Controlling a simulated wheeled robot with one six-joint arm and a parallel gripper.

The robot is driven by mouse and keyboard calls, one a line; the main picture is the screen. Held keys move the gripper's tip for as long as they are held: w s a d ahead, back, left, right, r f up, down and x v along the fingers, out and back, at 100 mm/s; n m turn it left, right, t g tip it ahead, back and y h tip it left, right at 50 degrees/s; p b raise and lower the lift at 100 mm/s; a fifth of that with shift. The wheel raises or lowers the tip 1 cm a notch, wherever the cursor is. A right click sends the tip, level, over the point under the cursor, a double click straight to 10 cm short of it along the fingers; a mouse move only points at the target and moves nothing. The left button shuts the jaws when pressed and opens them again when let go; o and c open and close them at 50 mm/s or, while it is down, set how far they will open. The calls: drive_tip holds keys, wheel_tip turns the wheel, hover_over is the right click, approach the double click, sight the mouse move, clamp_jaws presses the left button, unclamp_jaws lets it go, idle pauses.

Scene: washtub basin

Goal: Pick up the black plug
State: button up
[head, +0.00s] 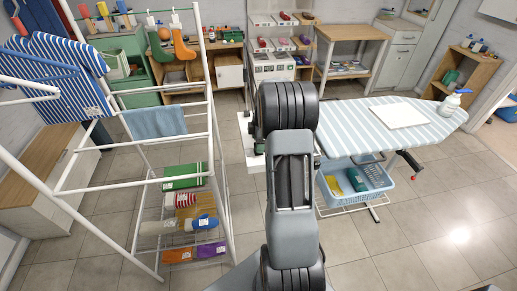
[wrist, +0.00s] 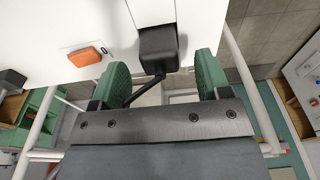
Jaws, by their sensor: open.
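The black plug (wrist: 160,45) shows in the wrist view as a dark block against a white surface (wrist: 60,25), with a black cable (wrist: 147,88) running down from it to the left. My gripper (wrist: 162,72) is open, its two green finger pads to the left and right of the plug's lower end. A gap shows on both sides, and nothing is held. Most of the plug lies beyond the fingertips. In the head view my own arm hides the plug and nearly all of the gripper.
An orange switch (wrist: 88,56) sits on the white surface left of the plug. In the head view, a white drying rack (head: 215,150) stands to the left and a striped ironing board (head: 350,133) to the right, with a blue basket (head: 340,200) below it.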

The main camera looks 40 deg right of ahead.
drive_tip(key=shift+a+f, duration=0.1)
drive_tip(key=shift+f, duration=0.95)
drive_tip(key=shift+c, duration=0.3)
drive_tip(key=c, duration=1)
drive_tip(key=shift+o, duration=0.2)
drive_tip(key=shift+r, duration=0.15)
